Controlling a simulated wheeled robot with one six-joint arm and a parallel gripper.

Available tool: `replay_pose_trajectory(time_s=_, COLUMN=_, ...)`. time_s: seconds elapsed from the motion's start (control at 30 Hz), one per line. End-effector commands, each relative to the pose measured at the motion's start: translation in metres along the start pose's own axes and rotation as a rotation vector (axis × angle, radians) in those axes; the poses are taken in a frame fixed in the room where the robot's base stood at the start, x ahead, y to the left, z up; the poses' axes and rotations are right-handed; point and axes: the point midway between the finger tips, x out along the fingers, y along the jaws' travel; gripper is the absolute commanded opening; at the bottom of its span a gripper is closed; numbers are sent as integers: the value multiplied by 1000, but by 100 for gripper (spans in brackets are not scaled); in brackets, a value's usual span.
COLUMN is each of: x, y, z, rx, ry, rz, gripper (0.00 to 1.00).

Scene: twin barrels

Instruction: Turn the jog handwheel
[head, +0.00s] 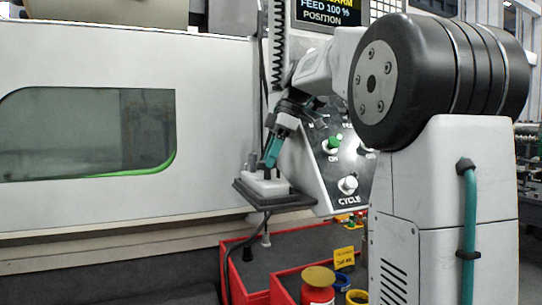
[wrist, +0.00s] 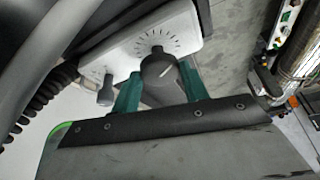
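The jog handwheel is a dark round knob (wrist: 158,70) on a white panel with a printed tick scale, seen in the wrist view. Its white box (head: 262,187) sits on a dark shelf in the head view. My gripper (wrist: 160,80) has two teal fingers spread apart, one on each side of the knob. Thin gaps seem to show beside the knob; I cannot tell whether either finger touches it. In the head view my gripper (head: 271,158) points down just above the box, and the knob is mostly hidden there.
A small grey knob (wrist: 105,92) stands on the same panel, left of the handwheel. A coiled cable (wrist: 48,85) hangs close by at left. A control panel (head: 335,165) with buttons is right of the shelf. A red bin (head: 232,275) stands below.

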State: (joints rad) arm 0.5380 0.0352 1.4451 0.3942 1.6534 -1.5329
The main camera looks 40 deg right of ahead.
Motion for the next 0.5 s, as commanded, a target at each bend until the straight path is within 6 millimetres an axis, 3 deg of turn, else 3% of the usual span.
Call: replay_pose_trajectory(time_s=0.5, x=0, y=-2, z=0, rx=169, ry=0, rz=72, gripper=22)
